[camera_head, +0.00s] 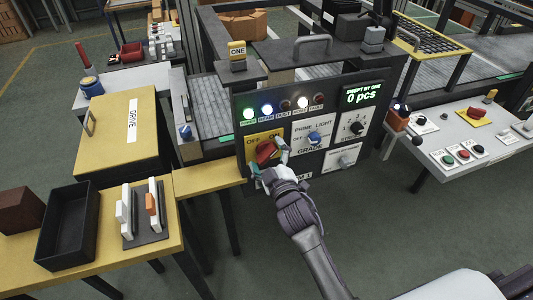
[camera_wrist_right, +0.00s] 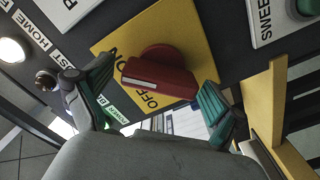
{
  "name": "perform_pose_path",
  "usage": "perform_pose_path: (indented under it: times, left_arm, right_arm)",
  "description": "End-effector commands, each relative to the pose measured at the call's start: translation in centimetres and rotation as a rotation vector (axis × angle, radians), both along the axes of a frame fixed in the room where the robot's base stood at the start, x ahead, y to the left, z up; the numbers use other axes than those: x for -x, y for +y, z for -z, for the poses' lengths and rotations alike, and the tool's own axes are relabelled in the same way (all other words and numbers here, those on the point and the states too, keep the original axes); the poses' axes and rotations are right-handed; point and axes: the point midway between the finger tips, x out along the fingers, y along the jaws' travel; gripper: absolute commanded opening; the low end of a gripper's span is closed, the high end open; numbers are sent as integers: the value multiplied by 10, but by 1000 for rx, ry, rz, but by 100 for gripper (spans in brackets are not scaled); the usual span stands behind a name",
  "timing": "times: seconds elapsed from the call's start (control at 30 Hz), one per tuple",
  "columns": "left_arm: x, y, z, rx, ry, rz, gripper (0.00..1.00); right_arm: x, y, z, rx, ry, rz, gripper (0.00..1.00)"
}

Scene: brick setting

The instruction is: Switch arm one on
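The panel of arm one (camera_head: 240,117) stands upright in the middle of the head view, under a yellow ONE sign (camera_head: 237,50). A red rotary switch (camera_head: 265,151) sits on its yellow OFF/ON plate (camera_head: 250,150). My right gripper (camera_head: 268,165) is at this switch and partly covers it. In the right wrist view, the open fingers (camera_wrist_right: 158,92) stand on either side of the red switch (camera_wrist_right: 160,75), with small gaps showing. Whether they touch it is unclear. The exact switch position is hard to tell. My left gripper is out of view.
The panel has a blue PRIME LIGHT knob (camera_head: 314,137), a black dial (camera_head: 357,128) and a display (camera_head: 362,95) reading 0 pcs. Green, blue and white lamps glow; the fault lamp (camera_head: 319,99) is dark. A yellow bench (camera_head: 210,179) stands close at left, a button table (camera_head: 460,130) at right.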

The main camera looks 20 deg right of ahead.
Motion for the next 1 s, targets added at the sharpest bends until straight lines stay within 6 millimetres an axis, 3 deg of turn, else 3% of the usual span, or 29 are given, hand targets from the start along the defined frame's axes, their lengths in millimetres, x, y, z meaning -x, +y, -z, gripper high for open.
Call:
perform_pose_path:
  times: [0.37, 0.8, 1.0]
  left_arm:
    - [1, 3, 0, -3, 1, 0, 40]
    - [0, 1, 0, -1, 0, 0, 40]
    - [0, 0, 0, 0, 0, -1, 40]
  right_arm:
    - [10, 0, 0, 2, 0, 0, 96]
    - [96, -3, 0, 0, 1, 0, 96]
    - [117, -4, 0, 0, 0, 0, 96]
